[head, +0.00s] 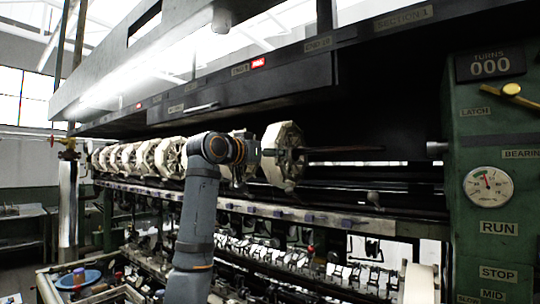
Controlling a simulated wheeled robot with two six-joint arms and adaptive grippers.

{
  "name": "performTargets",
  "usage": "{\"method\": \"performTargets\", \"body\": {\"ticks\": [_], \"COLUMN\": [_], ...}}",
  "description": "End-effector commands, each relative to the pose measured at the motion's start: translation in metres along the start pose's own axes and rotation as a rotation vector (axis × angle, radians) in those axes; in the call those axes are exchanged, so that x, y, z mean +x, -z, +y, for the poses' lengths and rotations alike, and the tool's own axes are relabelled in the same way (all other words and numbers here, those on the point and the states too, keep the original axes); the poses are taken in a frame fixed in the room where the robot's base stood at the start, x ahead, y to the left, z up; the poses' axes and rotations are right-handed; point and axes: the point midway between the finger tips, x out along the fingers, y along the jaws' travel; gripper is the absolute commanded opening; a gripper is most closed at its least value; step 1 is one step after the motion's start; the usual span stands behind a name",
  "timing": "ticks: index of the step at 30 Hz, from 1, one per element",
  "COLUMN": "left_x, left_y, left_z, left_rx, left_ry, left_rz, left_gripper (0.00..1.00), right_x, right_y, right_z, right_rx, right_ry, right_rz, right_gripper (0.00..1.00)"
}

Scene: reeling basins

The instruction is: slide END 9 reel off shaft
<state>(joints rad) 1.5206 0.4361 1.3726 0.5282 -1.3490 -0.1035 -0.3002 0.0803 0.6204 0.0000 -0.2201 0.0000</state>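A row of pale, many-sided reels sits along a dark horizontal shaft (345,150). The rightmost reel (284,155) shows its spoked end face, and the bare shaft runs right from it. Another reel (171,157) lies left of my arm. My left gripper (254,152) is mostly hidden at the reel's left side; finger opening and contact cannot be seen. My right gripper is out of view.
A green control panel (492,135) with a gauge (488,186) and a counter reading 000 stands at the right. A dark overhead beam (290,72) runs above the reels. Racks of small fittings (320,262) lie below. A tray with a blue dish (78,279) is at lower left.

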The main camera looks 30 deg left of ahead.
Motion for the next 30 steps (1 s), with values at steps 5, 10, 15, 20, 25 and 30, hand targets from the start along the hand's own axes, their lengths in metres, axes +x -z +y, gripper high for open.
{"method": "performTargets", "body": {"ticks": [5,10,15,20,25,30], "left_x": [-0.001,-0.001,-0.001,-0.001,0.0,0.0], "left_y": [0.003,0.007,0.01,0.009,0.009,0.009], "left_z": [0.0,0.0,0.0,0.0,0.002,0.022], "left_rx": [0.0,0.001,0.0,0.0,0.001,0.001], "left_ry": [0.0,0.0,0.0,0.0,-0.001,-0.004], "left_rz": [0.004,0.004,0.003,0.003,0.003,0.005], "left_gripper": [0.23,0.23,0.23,0.23,0.23,0.23], "right_x": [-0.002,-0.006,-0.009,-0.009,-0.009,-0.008], "right_y": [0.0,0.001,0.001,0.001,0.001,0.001], "right_z": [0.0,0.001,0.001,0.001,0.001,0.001], "right_rx": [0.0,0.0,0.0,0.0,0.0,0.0], "right_ry": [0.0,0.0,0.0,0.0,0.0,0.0], "right_rz": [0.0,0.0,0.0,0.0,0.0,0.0], "right_gripper": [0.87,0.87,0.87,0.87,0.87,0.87]}}
